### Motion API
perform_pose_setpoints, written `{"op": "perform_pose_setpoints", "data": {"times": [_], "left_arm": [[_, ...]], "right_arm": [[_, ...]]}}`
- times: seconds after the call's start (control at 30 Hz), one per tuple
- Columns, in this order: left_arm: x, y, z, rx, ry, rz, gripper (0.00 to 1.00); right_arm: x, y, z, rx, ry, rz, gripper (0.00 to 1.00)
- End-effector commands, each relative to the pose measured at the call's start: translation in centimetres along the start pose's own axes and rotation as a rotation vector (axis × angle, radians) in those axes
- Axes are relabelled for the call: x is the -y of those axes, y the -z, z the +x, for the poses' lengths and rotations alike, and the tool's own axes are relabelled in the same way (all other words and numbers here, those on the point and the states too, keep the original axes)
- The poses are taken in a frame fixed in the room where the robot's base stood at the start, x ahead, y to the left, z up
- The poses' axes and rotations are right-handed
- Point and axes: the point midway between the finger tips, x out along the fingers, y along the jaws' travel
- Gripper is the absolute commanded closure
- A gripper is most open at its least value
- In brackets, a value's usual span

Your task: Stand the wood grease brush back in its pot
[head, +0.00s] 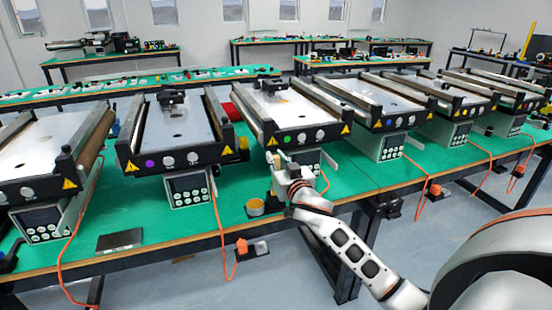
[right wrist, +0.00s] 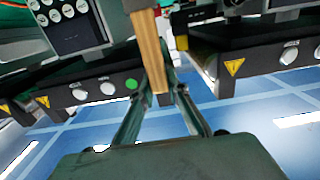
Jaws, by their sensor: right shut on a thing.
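My right gripper (head: 279,168) is over the green table, in front of the conveyor with the green button. In the right wrist view its fingers (right wrist: 157,88) are shut on the wood brush (right wrist: 149,48), a light wooden bar that runs up out of the top of the picture. The brush's bristle end is not clear. A small round yellowish pot (head: 255,207) stands near the table's front edge, just below and left of my right gripper. My left gripper is not in view.
Mini conveyors stand in a row, one with a purple button (head: 148,140) and one with a green button (head: 290,140) nearest. A dark flat plate (head: 119,241) lies left. Orange cables hang over the front edge. Green table (head: 345,180) right of the gripper is clear.

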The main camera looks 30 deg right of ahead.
Motion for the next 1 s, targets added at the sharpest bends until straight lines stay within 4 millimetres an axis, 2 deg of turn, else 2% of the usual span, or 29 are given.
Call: {"op": "perform_pose_setpoints", "data": {"times": [1.0], "left_arm": [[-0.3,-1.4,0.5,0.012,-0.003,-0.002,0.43]], "right_arm": [[0.0,-1.9,0.0,0.001,0.000,0.001,1.00]]}}
